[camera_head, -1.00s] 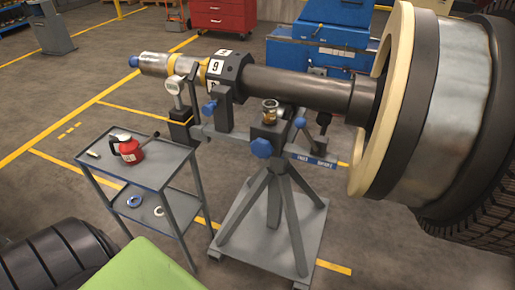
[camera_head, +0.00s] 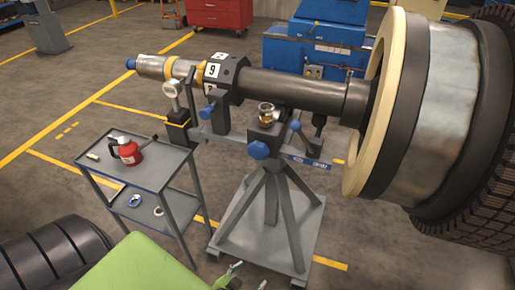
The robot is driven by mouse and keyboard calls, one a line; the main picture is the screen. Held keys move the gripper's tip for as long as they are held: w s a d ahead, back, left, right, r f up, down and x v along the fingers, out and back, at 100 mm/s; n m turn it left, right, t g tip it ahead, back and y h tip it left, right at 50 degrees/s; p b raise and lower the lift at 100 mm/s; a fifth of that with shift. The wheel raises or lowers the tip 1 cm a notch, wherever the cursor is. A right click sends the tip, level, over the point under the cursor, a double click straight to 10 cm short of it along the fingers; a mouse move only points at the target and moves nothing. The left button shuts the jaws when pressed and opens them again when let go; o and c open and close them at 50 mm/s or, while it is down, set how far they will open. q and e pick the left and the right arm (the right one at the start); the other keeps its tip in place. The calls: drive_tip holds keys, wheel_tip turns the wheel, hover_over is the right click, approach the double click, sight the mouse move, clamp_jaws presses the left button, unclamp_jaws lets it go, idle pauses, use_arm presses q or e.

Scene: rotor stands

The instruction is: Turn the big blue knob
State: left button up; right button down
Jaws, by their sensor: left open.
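The big blue knob (camera_head: 258,150) is on the front of the grey rotor stand (camera_head: 268,212), below a small glass jar of amber liquid (camera_head: 265,113). Nothing covers the knob. Smaller blue knobs sit on the stand to its left (camera_head: 207,113) and right (camera_head: 295,125). My left gripper (camera_head: 248,277) shows only in part at the bottom edge, in front of the stand's base plate. It is open and well below the knob, touching nothing that I can see. My right gripper is not in view.
A grey cart (camera_head: 150,172) with a red oil can (camera_head: 129,152) stands left of the stand. A long rotor shaft (camera_head: 290,86) lies across the stand's top, with a large wheel (camera_head: 440,90) at right. A black ribbed tire (camera_head: 55,255) is at lower left.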

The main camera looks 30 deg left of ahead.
use_arm(q)
drive_tip(key=w+a+r+t+y+p, duration=0.15)
drive_tip(key=w+r, duration=0.25)
drive_tip(key=r, duration=0.5)
drive_tip(key=w+a+r+t, duration=0.3)
drive_tip(key=w+r, duration=0.1)
drive_tip(key=r, duration=0.4)
drive_tip(key=n+t+y+p, duration=0.1)
drive_tip(key=n+t+y, duration=0.1)
drive_tip(key=t+y, duration=0.1)
approach(257, 154)
drive_tip(key=p+x, duration=0.1)
drive_tip(key=x, duration=0.9)
drive_tip(key=shift+w+a, duration=0.1)
drive_tip(key=shift+w, duration=0.15)
drive_tip(key=c, duration=1.1)
